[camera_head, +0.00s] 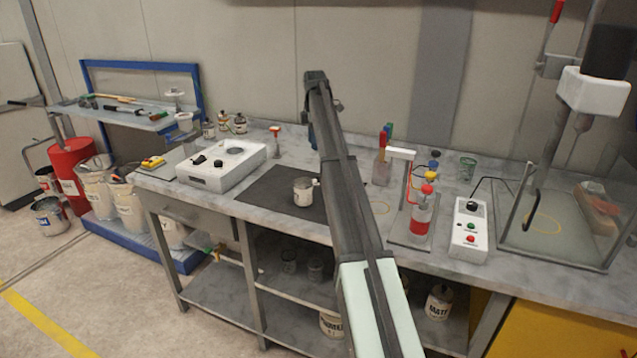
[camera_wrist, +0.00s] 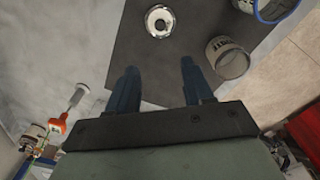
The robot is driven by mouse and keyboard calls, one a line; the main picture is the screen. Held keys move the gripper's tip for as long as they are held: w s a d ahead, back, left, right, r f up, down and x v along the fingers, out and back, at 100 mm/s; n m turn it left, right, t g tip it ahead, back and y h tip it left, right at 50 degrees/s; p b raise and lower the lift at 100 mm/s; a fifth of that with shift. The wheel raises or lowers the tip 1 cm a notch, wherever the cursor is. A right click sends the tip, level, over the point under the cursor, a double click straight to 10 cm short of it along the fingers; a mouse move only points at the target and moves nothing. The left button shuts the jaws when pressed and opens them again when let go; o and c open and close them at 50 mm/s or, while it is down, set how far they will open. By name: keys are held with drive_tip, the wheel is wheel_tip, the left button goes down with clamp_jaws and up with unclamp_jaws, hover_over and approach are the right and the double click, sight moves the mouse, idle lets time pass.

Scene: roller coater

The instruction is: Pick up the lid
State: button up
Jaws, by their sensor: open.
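A small pale can (camera_head: 303,192) stands upright on the dark mat, just left of my arm in the head view. No separate lid can be told for sure there. In the wrist view a round silver piece with a dark centre (camera_wrist: 159,21) lies over the dark mat, ahead of my fingers; it may be the lid, or a can top seen from above. An open-looking round container (camera_wrist: 228,57) shows to its right near the mat's edge. My gripper (camera_wrist: 158,82) is open, with nothing between its fingers. My arm hides part of the bench in the head view.
The dark mat (camera_head: 264,198) lies on the marbled bench. A white box device (camera_head: 222,165) stands left of it. Right of my arm are a bottle with red liquid (camera_head: 421,217), a control box (camera_head: 469,229) and a clear-walled enclosure (camera_head: 556,238). The mat's left part is clear.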

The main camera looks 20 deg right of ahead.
sight(319, 176)
drive_tip(key=f, duration=0.4)
drive_tip(key=d+f, duration=0.1)
drive_tip(key=f, duration=0.8)
drive_tip(key=shift+s+d+f, duration=0.25)
clamp_jaws()
idle(0.4)
